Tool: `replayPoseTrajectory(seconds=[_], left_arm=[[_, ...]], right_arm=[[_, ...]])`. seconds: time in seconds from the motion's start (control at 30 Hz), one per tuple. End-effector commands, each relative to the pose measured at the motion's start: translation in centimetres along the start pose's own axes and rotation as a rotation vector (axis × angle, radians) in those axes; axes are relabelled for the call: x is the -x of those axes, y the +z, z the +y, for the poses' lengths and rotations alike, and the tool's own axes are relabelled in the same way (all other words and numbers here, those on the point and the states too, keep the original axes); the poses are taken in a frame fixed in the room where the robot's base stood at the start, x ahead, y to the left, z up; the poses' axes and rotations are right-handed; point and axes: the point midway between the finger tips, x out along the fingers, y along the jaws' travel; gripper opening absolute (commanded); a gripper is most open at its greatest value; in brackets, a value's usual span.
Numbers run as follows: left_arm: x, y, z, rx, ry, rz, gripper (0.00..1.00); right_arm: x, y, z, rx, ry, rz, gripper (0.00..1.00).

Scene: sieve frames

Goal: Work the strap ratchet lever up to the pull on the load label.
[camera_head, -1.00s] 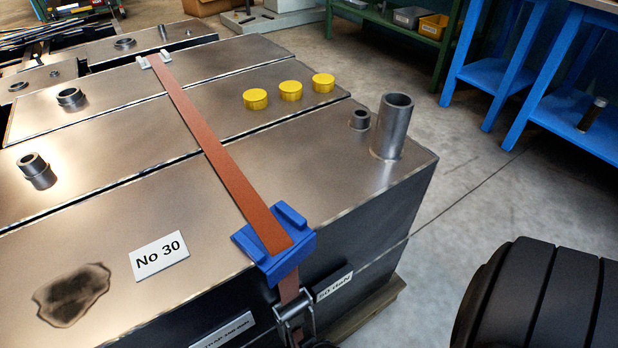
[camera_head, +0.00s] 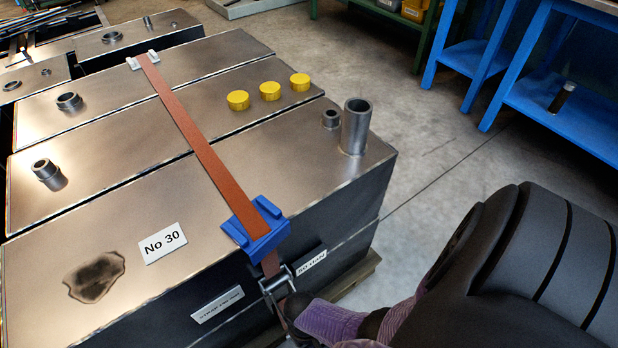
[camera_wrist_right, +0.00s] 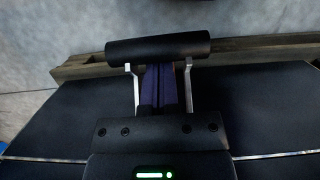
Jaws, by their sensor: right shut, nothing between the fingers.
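The strap ratchet (camera_head: 275,284) hangs on the front side of the front tank, below the blue corner protector (camera_head: 256,231). Its lever has two metal side arms and a black grip bar, which shows in the right wrist view (camera_wrist_right: 158,47). The load label (camera_head: 311,260), a small white plate ending in "daN", is right of the ratchet; its number is too small to read surely. My right gripper (camera_wrist_right: 160,70) is shut and empty, its purple fingers between the lever's side arms, the tips close to the bar. Contact cannot be told. My left gripper is out of view.
The orange-brown strap (camera_head: 200,140) crosses the metal tanks to the protector. A second label (camera_head: 217,304) is left of the ratchet. Yellow caps (camera_head: 269,90) and an upright pipe (camera_head: 355,127) stand on the tanks. Open floor lies toward the blue bench (camera_head: 560,100).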

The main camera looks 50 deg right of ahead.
Motion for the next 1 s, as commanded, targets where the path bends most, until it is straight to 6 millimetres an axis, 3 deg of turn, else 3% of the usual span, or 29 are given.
replayPoseTrajectory(seconds=[0.2,0.53,1.0], left_arm=[[1.5,-0.4,-0.3,0.001,-0.005,0.018,0.59],[2.0,-1.5,-0.6,0.003,-0.010,0.040,0.59],[3.7,-0.9,-0.6,0.003,-0.011,0.044,0.59]], right_arm=[[2.2,2.2,0.0,0.000,0.000,-0.206,0.00],[5.1,4.2,0.0,0.000,-0.001,-0.467,0.00],[7.6,5.1,0.0,0.000,0.000,-0.522,0.00]])
